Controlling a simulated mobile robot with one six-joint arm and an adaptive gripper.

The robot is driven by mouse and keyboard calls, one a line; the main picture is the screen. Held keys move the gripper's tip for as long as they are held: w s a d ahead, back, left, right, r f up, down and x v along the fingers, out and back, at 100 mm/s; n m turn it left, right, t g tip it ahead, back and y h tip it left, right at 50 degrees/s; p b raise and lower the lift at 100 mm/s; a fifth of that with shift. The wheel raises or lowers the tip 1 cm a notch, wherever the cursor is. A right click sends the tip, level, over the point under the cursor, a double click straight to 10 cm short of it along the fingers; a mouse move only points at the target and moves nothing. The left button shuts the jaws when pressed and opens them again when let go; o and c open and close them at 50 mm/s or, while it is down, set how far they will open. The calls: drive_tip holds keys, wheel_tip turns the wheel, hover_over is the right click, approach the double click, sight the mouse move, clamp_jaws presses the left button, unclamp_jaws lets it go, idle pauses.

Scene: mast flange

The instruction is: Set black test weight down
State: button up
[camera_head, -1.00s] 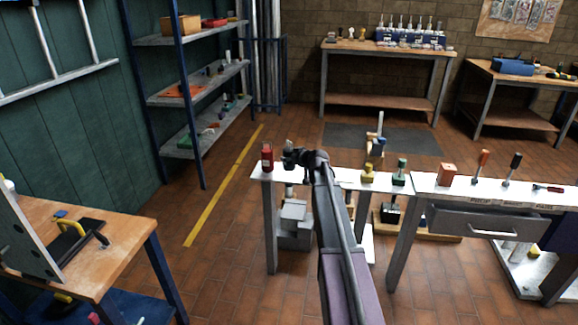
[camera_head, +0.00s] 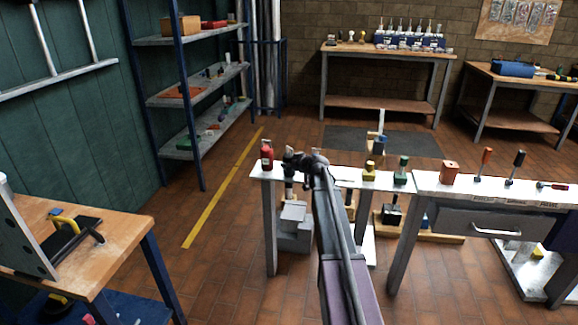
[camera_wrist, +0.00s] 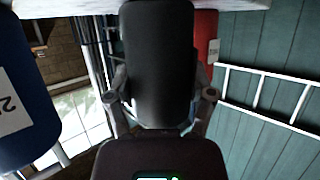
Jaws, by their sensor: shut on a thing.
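My gripper (camera_head: 297,161) is over the left end of a white-topped table (camera_head: 341,184), just right of a red weight (camera_head: 267,154). In the wrist view a black test weight (camera_wrist: 158,62) fills the middle between my fingers, which are shut on it. The white table top (camera_wrist: 245,4) runs along the upper edge of that view, behind the weight. I cannot tell whether the weight touches it. The red weight also shows there (camera_wrist: 205,38), partly hidden behind the black one. A blue labelled cylinder (camera_wrist: 22,80) stands close on the other side. In the head view the black weight is mostly hidden.
A yellow weight (camera_head: 369,171) and a green weight (camera_head: 401,171) stand farther right on the white table. A red block (camera_head: 450,173) and several upright tools stand on the adjoining drawer table (camera_head: 500,192). A wooden bench (camera_head: 125,236) is at the left.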

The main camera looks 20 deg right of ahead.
drive_tip(key=shift+f, duration=0.1)
drive_tip(key=o, duration=1.3)
drive_tip(key=shift+s+r, duration=0.1)
drive_tip(key=shift+r, duration=0.15)
drive_tip(key=p+v, duration=0.4)
drive_tip(key=v, duration=0.7)
drive_tip(key=shift+s+d+r, duration=0.1)
drive_tip(key=shift+s, duration=0.3)
